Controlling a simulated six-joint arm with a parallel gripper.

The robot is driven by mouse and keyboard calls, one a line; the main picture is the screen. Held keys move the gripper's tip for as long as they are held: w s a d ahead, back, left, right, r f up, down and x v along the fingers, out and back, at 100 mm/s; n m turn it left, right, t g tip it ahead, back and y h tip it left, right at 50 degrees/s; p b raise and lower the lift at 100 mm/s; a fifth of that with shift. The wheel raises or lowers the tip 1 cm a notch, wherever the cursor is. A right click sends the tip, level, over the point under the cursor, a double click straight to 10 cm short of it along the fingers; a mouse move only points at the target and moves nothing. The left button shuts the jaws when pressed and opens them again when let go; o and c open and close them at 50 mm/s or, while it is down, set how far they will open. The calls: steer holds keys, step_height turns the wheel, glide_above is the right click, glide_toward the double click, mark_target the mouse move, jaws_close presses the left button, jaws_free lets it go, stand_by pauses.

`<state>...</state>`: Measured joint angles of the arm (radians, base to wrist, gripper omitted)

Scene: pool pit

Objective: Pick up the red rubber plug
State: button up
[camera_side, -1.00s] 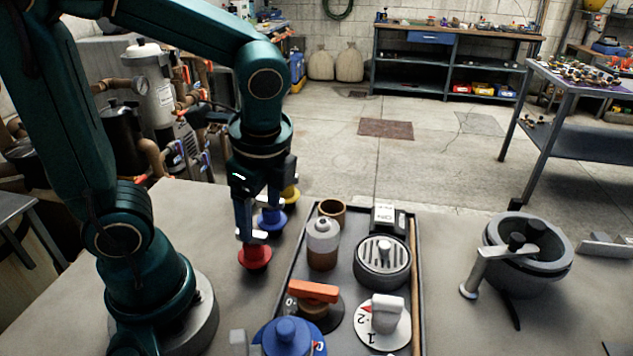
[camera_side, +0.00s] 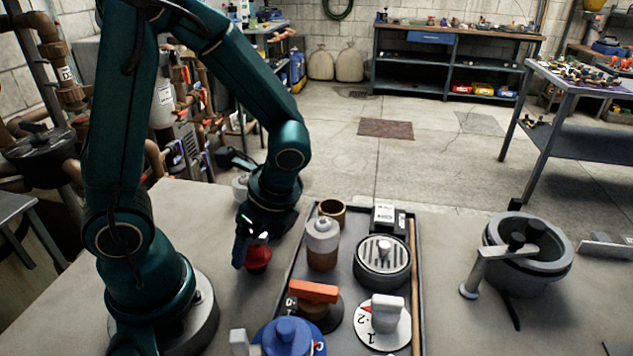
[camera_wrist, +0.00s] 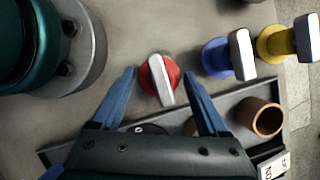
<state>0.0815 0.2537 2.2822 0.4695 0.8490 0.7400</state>
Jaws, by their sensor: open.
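The red rubber plug (camera_side: 259,259) stands on the table left of the black tray. In the wrist view the red plug (camera_wrist: 147,78) shows from above, with a pale bar handle across its top. My gripper (camera_side: 251,250) is low at the plug, tilted, and partly hides it in the side view. In the wrist view my gripper (camera_wrist: 160,73) is open, with one blue finger on each side of the plug. The fingers look apart from the handle; I cannot tell how far above the table they are.
A blue plug (camera_wrist: 214,60) and a yellow plug (camera_wrist: 274,43) stand beside the red one. The tray (camera_side: 290,267) holds a brown cup (camera_side: 332,210), a bottle (camera_side: 322,245) and several knobs. A grey pot (camera_side: 525,245) stands at the right.

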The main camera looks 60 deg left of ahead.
steer(key=c, duration=1.1)
steer(key=shift+r, duration=0.15)
steer(key=shift+w+r, duration=0.1)
steer(key=shift+r, duration=0.45)
step_height(320, 180, up, 3)
steer(key=shift+r, duration=0.1)
steer(key=shift+s+a+r, duration=1.05)
steer(key=shift+s+a, duration=0.2)
steer(key=shift+a, duration=0.25)
steer(key=shift+s+a+r, duration=1.1)
steer(key=shift+s+a, duration=0.2)
steer(key=shift+a, duration=0.2)
steer(key=shift+s+a+r, duration=1.05)
steer(key=shift+s+a, duration=0.2)
steer(key=shift+a, duration=0.25)
steer(key=shift+r, duration=0.1)
